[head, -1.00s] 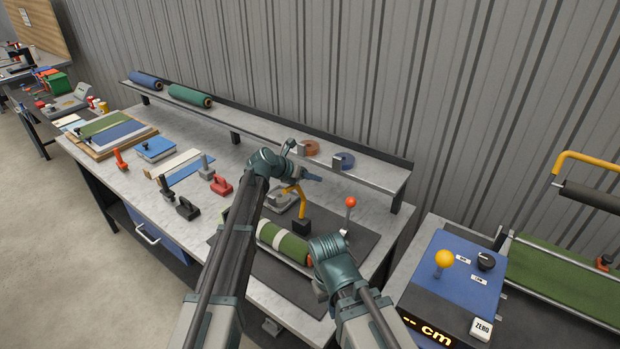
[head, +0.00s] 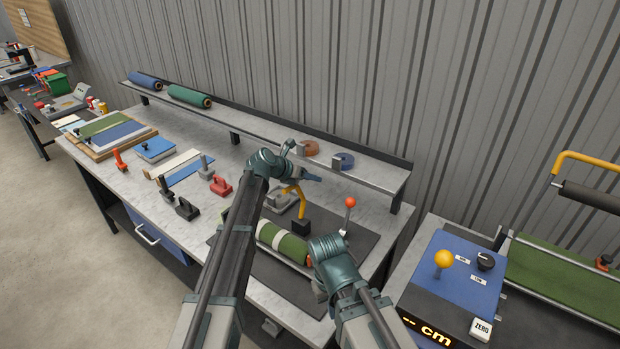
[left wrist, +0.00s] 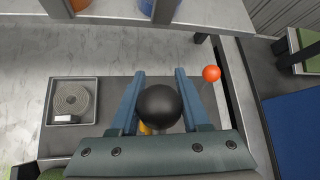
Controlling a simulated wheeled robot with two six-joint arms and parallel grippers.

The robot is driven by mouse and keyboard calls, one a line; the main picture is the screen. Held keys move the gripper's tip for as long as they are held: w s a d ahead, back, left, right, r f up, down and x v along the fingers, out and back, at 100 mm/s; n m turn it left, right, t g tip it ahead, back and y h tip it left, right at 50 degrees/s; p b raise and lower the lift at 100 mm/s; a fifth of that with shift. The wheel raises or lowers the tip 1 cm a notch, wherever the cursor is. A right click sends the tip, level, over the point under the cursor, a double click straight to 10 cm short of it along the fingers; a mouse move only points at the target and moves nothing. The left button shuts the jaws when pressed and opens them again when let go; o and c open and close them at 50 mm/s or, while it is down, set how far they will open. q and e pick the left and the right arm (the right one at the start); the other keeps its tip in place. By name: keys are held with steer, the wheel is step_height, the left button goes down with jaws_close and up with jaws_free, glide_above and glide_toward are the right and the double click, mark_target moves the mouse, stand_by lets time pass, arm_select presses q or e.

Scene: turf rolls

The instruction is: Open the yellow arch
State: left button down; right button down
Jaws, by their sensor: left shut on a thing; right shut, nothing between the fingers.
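The yellow arch (head: 302,204) rises from a dark block (head: 301,227) on the dark mat of the bench. Its upper part is hidden by my left gripper (head: 312,177). In the left wrist view a black ball knob (left wrist: 159,106) sits between the two blue fingers of my left gripper, with a bit of yellow arch (left wrist: 146,129) just below it. The left gripper is shut on this knob. My right gripper (head: 320,290) is low beside the near end of the green turf roll (head: 284,242), mostly hidden by its own wrist; it is shut and empty.
A lever with a red ball (head: 350,202) stands right of the arch. A grey tray (left wrist: 97,88) with a coiled roll lies to the left. A raised shelf (head: 265,135) runs behind. A blue control panel (head: 455,275) stands at the right.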

arm_select(q)
steer(key=c, duration=0.7)
jaws_free()
steer(key=shift+w+a+f, duration=0.1)
steer(key=shift+a+f, duration=0.05)
steer(key=o, duration=0.3)
steer(key=shift+w+a+f, duration=0.1)
steer(key=shift+w+f, duration=0.05)
steer(key=shift+r, duration=0.2)
steer(key=p+v, duration=0.8)
steer(key=v, duration=0.5)
steer(key=shift+s+a+r+p, duration=0.1)
steer(key=shift+s+r+p, duration=0.1)
steer(key=shift+s+p, duration=0.15)
